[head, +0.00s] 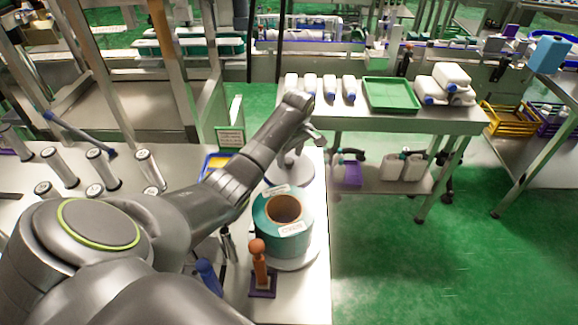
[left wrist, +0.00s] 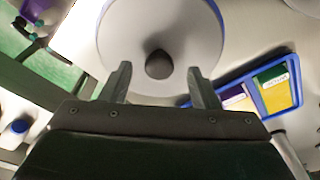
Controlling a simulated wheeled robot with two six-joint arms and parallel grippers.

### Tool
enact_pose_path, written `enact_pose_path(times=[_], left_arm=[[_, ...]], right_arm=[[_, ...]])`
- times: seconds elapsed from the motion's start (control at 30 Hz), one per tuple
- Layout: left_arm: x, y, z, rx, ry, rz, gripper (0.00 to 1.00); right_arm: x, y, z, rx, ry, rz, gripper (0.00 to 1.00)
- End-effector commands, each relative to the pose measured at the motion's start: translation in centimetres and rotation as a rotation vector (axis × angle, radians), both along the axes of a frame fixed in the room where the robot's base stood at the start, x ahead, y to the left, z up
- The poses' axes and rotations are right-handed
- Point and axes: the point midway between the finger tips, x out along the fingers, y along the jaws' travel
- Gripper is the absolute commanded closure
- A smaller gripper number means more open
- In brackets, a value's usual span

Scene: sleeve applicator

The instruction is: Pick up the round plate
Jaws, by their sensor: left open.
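A round white plate (left wrist: 190,30) with a dark round knob at its middle and a bluish edge fills the top of the left wrist view. In the head view a pale round plate (head: 296,172) shows partly behind my left arm, on the white table. My left gripper (head: 312,138) is above this plate. In the left wrist view its two fingers (left wrist: 158,70) are open and empty, one on each side of the knob. I cannot tell how far above the plate they are. My right gripper is not in view.
A teal roll (head: 293,240) stands on the table nearer me, with an orange-handled stamp (head: 259,265) beside it. A blue-rimmed tray (left wrist: 262,88) lies close to the plate. Silver cylinders (head: 102,168) stand at left. A side table holds a green tray (head: 391,94).

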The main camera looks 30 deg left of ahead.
Motion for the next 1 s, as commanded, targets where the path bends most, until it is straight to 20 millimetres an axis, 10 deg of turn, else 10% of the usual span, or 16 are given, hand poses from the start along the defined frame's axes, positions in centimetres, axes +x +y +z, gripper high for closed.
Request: enact_pose_path(times=[0.4,0.8,1.0], left_arm=[[0.1,0.2,-1.8,0.001,-0.001,-0.001,0.46],[0.1,0.2,-1.7,0.001,-0.002,-0.001,0.98],[0.2,0.2,-1.6,0.000,-0.003,-0.001,0.99]], right_arm=[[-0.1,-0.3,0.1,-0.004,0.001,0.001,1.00],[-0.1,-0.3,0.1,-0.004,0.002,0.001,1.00],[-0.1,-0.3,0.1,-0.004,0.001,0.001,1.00]])
